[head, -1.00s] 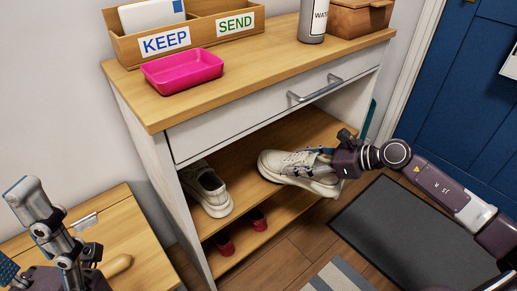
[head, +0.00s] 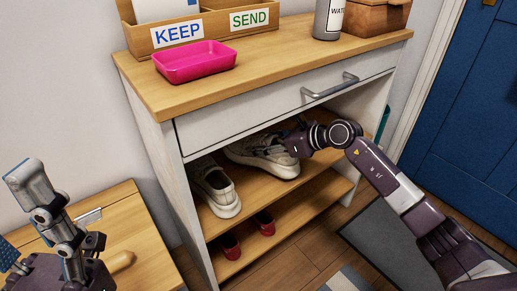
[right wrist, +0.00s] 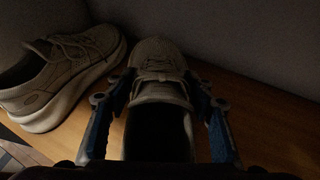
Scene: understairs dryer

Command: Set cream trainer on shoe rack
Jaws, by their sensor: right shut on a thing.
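The cream trainer (head: 262,155) is inside the shoe rack, at the upper shelf (head: 262,188), with its toe pointing left and inward. My right gripper (head: 300,140) is shut on its heel end. In the right wrist view the fingers (right wrist: 160,115) lie along both sides of the trainer (right wrist: 158,65). Whether its sole touches the shelf cannot be told. A second cream trainer (head: 216,188) stands to its left on the same shelf; it also shows in the right wrist view (right wrist: 65,75). My left gripper is at the lower left of the head view; its fingertips cannot be made out.
A drawer with a metal handle (head: 330,86) is just above the shelf opening. Red shoes (head: 264,223) stand on the lower shelf. A pink tray (head: 195,62), a KEEP/SEND box (head: 215,40) and a water bottle (head: 328,20) stand on top. The upper shelf's right part is free.

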